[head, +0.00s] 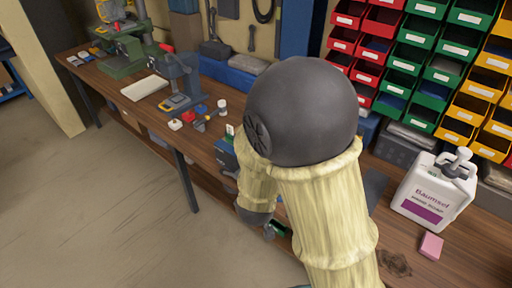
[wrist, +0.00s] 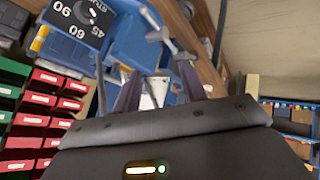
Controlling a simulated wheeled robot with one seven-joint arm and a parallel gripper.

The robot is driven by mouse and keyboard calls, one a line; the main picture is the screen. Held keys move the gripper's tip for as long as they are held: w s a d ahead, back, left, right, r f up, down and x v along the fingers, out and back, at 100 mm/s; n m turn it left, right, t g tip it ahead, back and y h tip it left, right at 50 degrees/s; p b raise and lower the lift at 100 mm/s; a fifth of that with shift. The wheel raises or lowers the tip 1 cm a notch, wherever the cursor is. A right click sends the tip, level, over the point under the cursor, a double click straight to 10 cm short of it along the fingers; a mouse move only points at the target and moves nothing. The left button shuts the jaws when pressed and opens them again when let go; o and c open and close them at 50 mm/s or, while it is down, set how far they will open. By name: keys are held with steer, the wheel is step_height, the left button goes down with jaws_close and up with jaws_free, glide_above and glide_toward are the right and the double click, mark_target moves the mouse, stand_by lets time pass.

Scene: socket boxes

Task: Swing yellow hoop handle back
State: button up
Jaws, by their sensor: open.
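I cannot make out a yellow hoop handle for certain in either view. A yellow part (head: 112,10) shows at the top of the green bench machine (head: 122,48) at the far left, too small to tell its shape. My gripper (wrist: 158,78) is open in the wrist view, its two fingers apart. A blue device with a black angle dial (wrist: 84,18) and a silver lever (wrist: 160,32) lies beyond the fingertips. A small white thing shows between the fingers; I cannot tell whether they touch it. In the head view my arm hides most of my gripper and the bench around it.
The wooden bench (head: 405,262) carries a white canister (head: 432,196) and a pink block (head: 431,246) at the right. A yellow meter (head: 174,102) and small coloured parts lie left of my arm. Red, green and yellow bins (head: 428,60) line the wall. The floor at left is clear.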

steer(key=s+a+r+n+t+h+p, duration=0.2)
steer(key=s+a+r+n+t+h, duration=0.2)
steer(key=n+t, duration=0.4)
step_height(320, 180, up, 2)
steer(key=shift+s+a+r, duration=0.2)
steer(key=shift+s+a, duration=0.4)
steer(key=shift+a, duration=0.15)
steer(key=shift+w, duration=0.15)
steer(key=r+p+x, duration=0.1)
steer(key=p+x, duration=0.2)
steer(key=x, duration=1.4)
steer(key=shift+f+p, duration=0.3)
steer(key=shift+f, duration=0.05)
steer(key=shift+d, duration=0.15)
jaws_close()
